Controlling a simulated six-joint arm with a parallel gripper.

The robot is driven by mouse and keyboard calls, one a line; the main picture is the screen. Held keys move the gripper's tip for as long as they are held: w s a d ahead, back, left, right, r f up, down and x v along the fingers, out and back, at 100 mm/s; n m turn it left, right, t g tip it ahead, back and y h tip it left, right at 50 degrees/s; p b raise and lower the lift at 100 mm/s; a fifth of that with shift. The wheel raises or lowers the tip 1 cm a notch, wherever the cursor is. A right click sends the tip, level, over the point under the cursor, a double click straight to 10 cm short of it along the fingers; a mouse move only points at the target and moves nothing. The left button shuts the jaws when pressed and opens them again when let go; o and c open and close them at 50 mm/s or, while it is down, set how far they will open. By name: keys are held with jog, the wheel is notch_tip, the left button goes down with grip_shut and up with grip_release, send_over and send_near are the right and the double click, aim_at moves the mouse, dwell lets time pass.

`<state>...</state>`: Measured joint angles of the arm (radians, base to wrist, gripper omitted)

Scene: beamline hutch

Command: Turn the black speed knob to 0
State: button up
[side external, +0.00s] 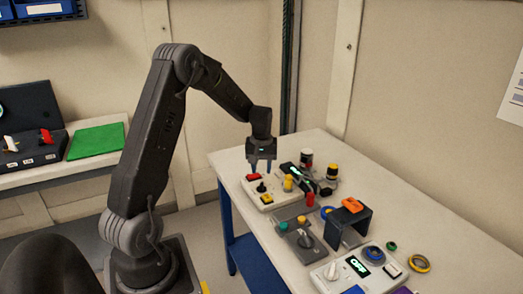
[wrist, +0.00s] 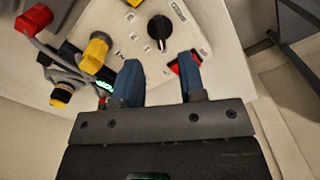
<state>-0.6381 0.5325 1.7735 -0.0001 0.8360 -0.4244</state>
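The black speed knob (side external: 261,187) sits on a white control box (side external: 251,194) on the bench. In the wrist view the knob (wrist: 160,28) is round with a white pointer line towards the bottom of the picture; the scale marks around it are too small to read. My gripper (side external: 260,168) is above the box, pointing down. Its two blue fingertips, also in the wrist view (wrist: 160,66), are apart with nothing between them. The knob lies beyond the fingertips and is not touched.
A red button (wrist: 184,64) is partly behind one finger. A yellow knob (side external: 288,183) stands beside the black knob, and a yellow button (side external: 266,198) is at the box's front. A dark bracket (side external: 347,224) and a grey box (side external: 306,245) stand nearer the camera.

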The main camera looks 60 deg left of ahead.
aim_at(262, 184)
notch_tip(262, 184, up, 8)
jog(key=shift+f, duration=0.2)
jog(key=s+d+r+m+t, duration=0.1)
jog(key=s+d+r+m, duration=0.15)
jog(key=d+r, duration=0.5)
jog(key=s+d+r+m+t, duration=0.1)
jog(key=s+d+m+t, duration=0.1)
jog(key=s+d+m, duration=0.3)
jog(key=s+d+r+m+t, duration=0.1)
jog(key=s+d+m, duration=0.3)
jog(key=s+d, duration=0.6)
jog(key=d+t, duration=0.1)
jog(key=d, duration=0.4)
jog(key=shift+s+r+m+t, duration=0.25)
jog(key=shift+s+m+t, duration=0.05)
jog(key=shift+s+m, duration=0.05)
